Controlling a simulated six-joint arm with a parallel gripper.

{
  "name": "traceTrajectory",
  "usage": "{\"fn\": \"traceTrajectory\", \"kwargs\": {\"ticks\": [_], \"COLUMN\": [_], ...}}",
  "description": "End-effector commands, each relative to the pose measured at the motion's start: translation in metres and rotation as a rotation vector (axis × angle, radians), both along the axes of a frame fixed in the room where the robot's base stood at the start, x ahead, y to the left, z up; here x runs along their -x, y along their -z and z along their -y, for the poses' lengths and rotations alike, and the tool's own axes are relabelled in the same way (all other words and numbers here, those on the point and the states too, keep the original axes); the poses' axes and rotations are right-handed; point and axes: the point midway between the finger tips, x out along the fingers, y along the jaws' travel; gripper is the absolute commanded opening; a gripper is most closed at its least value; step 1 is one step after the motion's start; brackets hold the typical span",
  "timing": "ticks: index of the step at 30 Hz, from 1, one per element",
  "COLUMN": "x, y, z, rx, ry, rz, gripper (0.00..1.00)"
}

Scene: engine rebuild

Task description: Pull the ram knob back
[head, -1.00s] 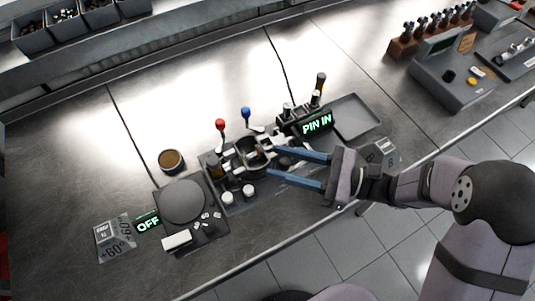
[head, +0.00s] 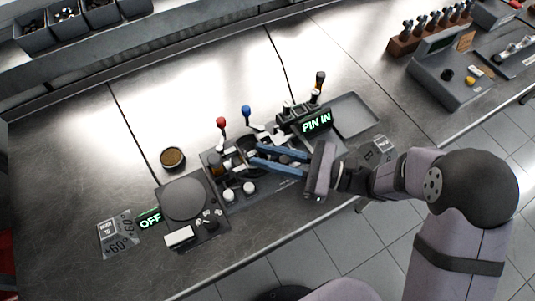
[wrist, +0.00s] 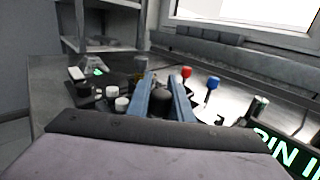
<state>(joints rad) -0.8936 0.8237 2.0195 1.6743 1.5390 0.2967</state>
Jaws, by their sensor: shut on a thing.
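The press fixture (head: 233,196) stands on the steel bench, with its dark ring and clamp parts near the middle. My gripper (head: 254,156) reaches into it from the right, its two blue fingers close together. In the wrist view a dark rounded knob (wrist: 162,98), which looks like the ram knob, sits between the fingers, and my gripper is shut on it. In the head view the fingers mostly hide the knob. The display (head: 316,122) beside the fixture reads "PIN IN".
Red (head: 221,122) and blue (head: 246,111) levers stand behind the fixture. Two white knobs (head: 238,191) stand at its front. A round hotplate (head: 184,200) with an "OFF" display is at left. An empty tray (head: 355,114) lies at right.

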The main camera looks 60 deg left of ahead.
Motion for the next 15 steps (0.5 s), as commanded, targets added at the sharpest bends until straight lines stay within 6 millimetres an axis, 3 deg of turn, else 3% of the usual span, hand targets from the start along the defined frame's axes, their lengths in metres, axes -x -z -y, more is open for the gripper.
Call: {"fn": "traceTrajectory", "kwargs": {"ticks": [4,9,15], "x": [-0.015,-0.054,-0.085], "y": [0.001,0.002,0.000], "z": [-0.001,-0.001,0.000], "rx": [-0.003,-0.006,-0.004], "ry": [0.004,0.007,0.003], "rz": [0.000,0.003,0.001], "gripper": [0.00,0.00,0.00]}}
